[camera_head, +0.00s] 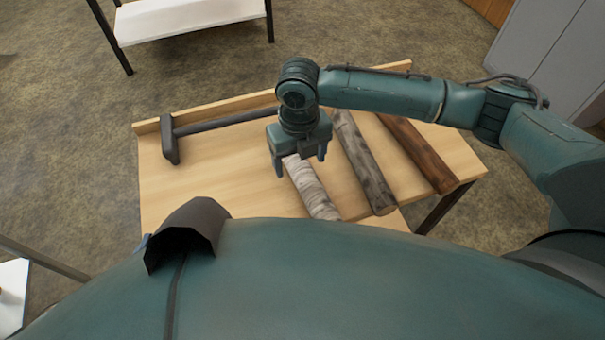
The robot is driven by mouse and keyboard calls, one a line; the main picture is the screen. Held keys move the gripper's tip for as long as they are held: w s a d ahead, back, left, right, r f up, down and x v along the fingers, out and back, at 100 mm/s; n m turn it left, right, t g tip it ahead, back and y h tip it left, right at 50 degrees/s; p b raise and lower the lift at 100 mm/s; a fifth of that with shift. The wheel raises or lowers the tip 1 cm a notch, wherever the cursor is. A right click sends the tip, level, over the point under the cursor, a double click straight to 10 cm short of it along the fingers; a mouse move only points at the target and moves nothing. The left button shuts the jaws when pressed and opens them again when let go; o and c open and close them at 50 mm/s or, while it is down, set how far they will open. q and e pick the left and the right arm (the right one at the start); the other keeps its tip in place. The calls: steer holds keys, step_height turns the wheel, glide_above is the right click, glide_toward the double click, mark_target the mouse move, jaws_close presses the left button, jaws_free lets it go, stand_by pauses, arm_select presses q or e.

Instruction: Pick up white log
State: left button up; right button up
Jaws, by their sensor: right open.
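The white log (313,190) lies on the wooden table, the leftmost of three logs, slanting from upper left to lower right. My right gripper (300,167) is open and points down over the upper end of the white log, with one finger to each side of it in the picture. I cannot tell how high above the log the fingertips are. The gripper hides the log's far end. My left gripper is not in view.
A grey-brown log (364,165) and a reddish-brown log (419,154) lie to the right on the table (230,165). A dark long-handled hammer (171,140) lies at the table's far left. A white-topped table (185,18) stands behind. Bare tabletop lies left of the white log.

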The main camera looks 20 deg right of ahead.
steer(key=f, duration=0.1)
steer(key=f+b, duration=0.1)
steer(key=f, duration=0.2)
steer(key=shift+w+d+f, duration=0.2)
steer(key=shift+d+f, duration=0.15)
steer(key=shift+f, duration=0.35)
steer(key=shift+c, duration=0.4)
steer(key=c, duration=1.2)
